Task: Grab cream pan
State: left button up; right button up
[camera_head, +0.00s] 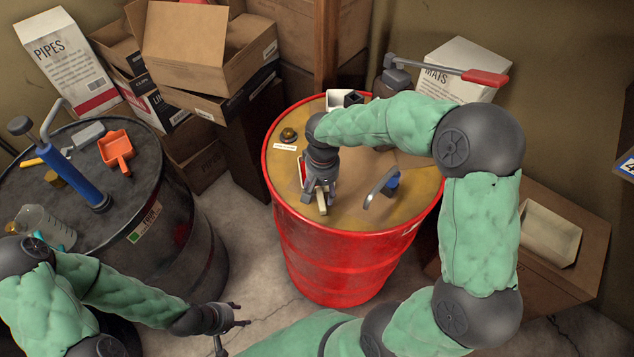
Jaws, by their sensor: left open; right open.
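A narrow cream piece (322,204) shows at the fingertips of my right gripper (319,192), above the top of the red drum (345,250). It may be part of the cream pan; the rest of it is hidden by the gripper and arm. My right gripper points down and is open around or just beside this piece; I cannot tell which, nor whether they touch. My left gripper (232,325) is open and empty, low over the floor in front of the drums.
A blue-and-grey tool (383,186), a dark knob (289,134) and a white container (337,98) are on the red drum. A black drum (150,235) at left bears an orange pan (116,150), a blue pump (78,180) and a clear jug (42,224). Cardboard boxes (205,45) stand behind.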

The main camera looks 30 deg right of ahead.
jog(key=shift+f, duration=0.45)
grip_shut()
jog(key=shift+r, duration=0.3)
